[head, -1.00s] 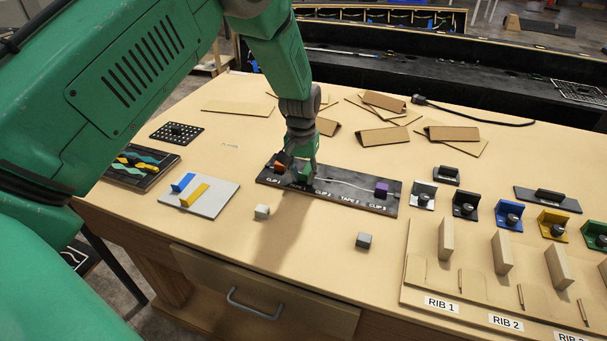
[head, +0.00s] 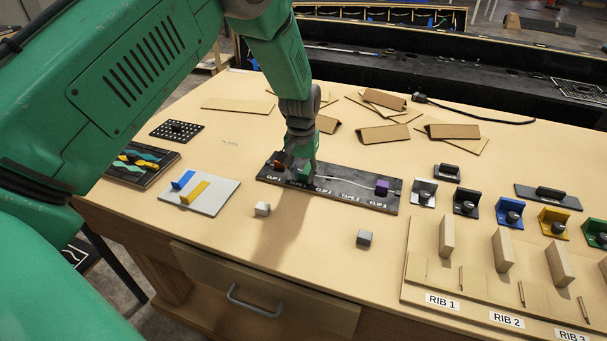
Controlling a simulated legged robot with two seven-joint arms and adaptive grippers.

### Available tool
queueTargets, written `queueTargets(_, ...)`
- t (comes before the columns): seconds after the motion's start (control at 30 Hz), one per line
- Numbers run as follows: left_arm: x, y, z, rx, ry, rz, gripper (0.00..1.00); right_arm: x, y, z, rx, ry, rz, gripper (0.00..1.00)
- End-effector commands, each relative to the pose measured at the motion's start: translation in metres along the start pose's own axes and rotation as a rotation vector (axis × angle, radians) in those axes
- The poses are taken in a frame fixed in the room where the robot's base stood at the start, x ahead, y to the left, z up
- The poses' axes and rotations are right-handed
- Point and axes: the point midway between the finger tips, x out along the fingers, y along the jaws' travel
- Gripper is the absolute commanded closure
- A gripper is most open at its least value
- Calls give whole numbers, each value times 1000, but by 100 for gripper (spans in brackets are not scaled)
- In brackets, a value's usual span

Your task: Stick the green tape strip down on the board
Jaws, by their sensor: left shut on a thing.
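The black board (head: 345,187) lies on the table, with printed labels for clips and tapes along its front edge. An orange-brown clip (head: 281,163) stands at its left end and a purple clip (head: 382,187) at its right end, with a pale wire running between. My left gripper (head: 301,174) points down over the board's left part, just right of the orange-brown clip. It is shut on the green tape strip (head: 303,178), mostly hidden by the fingers. I cannot tell whether the strip touches the board. My right gripper is not in view.
A grey plate (head: 218,202) with blue and yellow strips lies to the left. Coloured brackets (head: 466,202) and a rib panel (head: 430,275) fill the right. Cardboard pieces (head: 384,134) lie behind.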

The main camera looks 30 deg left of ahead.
Motion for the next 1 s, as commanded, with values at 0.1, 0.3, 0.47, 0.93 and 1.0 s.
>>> queueTargets(0.1, 2, 0, 1, 0, -3, 0, 100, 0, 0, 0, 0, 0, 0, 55)
queueTargets(0.3, 2, 1, 2, 0, -4, 0, 72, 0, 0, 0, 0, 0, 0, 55)
queueTargets(0.47, 2, 0, 2, 0, -5, 0, 54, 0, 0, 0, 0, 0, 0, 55)
queueTargets(0.93, -39, 1, 0, 0, 2, 1, 54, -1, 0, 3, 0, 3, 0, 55)
queueTargets(1.0, -54, 1, 0, 0, 2, 1, 54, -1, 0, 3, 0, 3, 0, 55)
